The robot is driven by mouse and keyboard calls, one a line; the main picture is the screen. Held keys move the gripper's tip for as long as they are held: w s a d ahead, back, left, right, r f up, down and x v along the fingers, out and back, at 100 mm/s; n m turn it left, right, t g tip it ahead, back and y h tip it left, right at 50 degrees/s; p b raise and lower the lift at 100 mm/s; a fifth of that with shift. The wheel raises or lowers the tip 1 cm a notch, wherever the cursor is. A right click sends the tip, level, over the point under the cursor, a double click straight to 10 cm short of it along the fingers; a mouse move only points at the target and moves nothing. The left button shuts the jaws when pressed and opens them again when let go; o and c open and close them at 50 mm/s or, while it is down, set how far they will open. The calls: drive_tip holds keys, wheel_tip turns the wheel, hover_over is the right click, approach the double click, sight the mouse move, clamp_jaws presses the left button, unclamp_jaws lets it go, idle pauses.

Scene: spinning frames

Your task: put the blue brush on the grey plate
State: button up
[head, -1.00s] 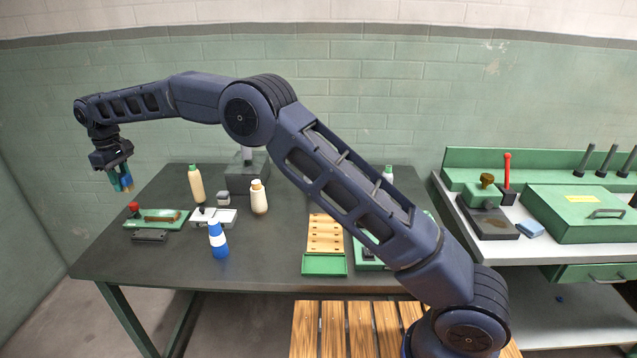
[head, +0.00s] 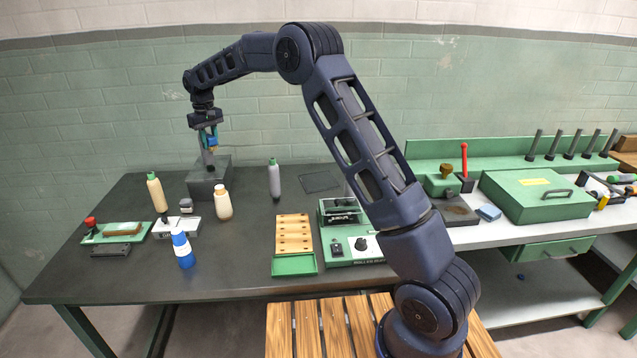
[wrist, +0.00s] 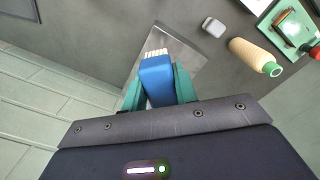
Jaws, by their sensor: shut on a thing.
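My gripper (head: 207,138) is shut on the blue brush (wrist: 156,82), with teal fingers on both sides of it in the wrist view. The pale bristles (wrist: 155,53) point away from the gripper. In the head view the gripper hangs above the grey block (head: 208,185) at the back of the dark table, and the brush is partly hidden by the fingers. A thin, flat dark grey square (head: 320,181), which looks like the grey plate, lies at the back of the table, right of the gripper.
A grey bottle (head: 274,180) stands between the block and the flat square. A cream bottle (head: 223,204), a yellowish bottle (head: 157,193) and a blue-and-white bottle (head: 182,249) stand further left. A green machine (head: 352,240) and a wooden rack (head: 293,233) are in front.

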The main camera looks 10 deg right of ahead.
drive_tip(key=w+d+m, duration=0.2)
drive_tip(key=w+d, duration=0.2)
drive_tip(key=d, duration=0.7)
drive_tip(key=w+d+m, duration=0.3)
drive_tip(key=d, duration=0.8)
drive_tip(key=m, duration=0.3)
hover_over(319, 181)
drive_tip(key=f, duration=0.1)
wheel_tip(319, 181, down, 20)
drive_tip(key=shift+r, duration=0.25)
drive_tip(key=shift+f, duration=0.1)
drive_tip(key=o, duration=1)
drive_tip(key=shift+c, duration=0.2)
